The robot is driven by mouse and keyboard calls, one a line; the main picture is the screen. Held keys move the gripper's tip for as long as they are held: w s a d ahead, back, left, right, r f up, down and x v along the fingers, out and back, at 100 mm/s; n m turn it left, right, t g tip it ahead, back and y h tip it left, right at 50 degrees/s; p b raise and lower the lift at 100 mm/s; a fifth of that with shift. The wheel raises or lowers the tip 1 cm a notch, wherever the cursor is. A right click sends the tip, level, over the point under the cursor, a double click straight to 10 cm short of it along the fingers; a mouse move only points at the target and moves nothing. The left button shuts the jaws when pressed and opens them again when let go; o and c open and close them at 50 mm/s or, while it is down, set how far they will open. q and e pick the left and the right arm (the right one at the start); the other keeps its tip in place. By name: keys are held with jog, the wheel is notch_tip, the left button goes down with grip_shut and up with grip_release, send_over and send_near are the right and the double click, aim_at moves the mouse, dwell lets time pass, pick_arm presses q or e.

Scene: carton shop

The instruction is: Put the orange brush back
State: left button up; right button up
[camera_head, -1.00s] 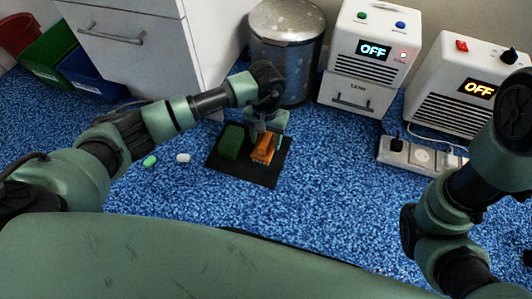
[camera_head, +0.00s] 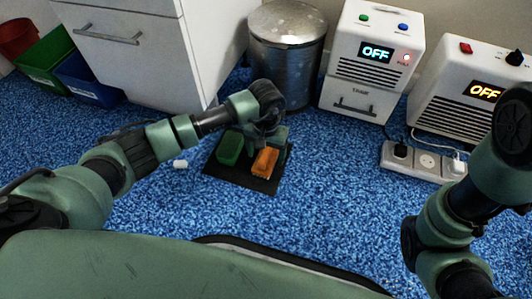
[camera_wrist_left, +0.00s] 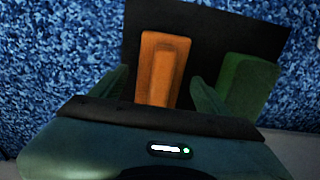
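The orange brush (camera_head: 265,162) lies on a black mat (camera_head: 226,178) on the blue carpet, to the right of a green brush-like block (camera_head: 230,148). My left gripper (camera_head: 270,147) is right at the orange brush, at its far end. In the left wrist view, the orange brush (camera_wrist_left: 160,68) lies between the two fingers, with a gap visible on the left side, so the gripper looks open. The green block (camera_wrist_left: 248,86) is just outside the right finger there. Whether a finger touches the brush is unclear. My right gripper is out of view.
A metal bin (camera_head: 287,60) and a white cabinet (camera_head: 150,45) stand behind the mat. White boxes with OFF displays (camera_head: 376,52) and a power strip (camera_head: 425,160) are to the right. A small white piece (camera_head: 180,164) lies left of the mat. Carpet in front is clear.

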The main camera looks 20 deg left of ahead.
aim_at(266, 152)
pick_arm(q)
jog(key=shift+r, duration=0.15)
notch_tip(266, 152, up, 12)
jog(key=p, duration=0.7)
jog(key=shift+p, duration=0.4)
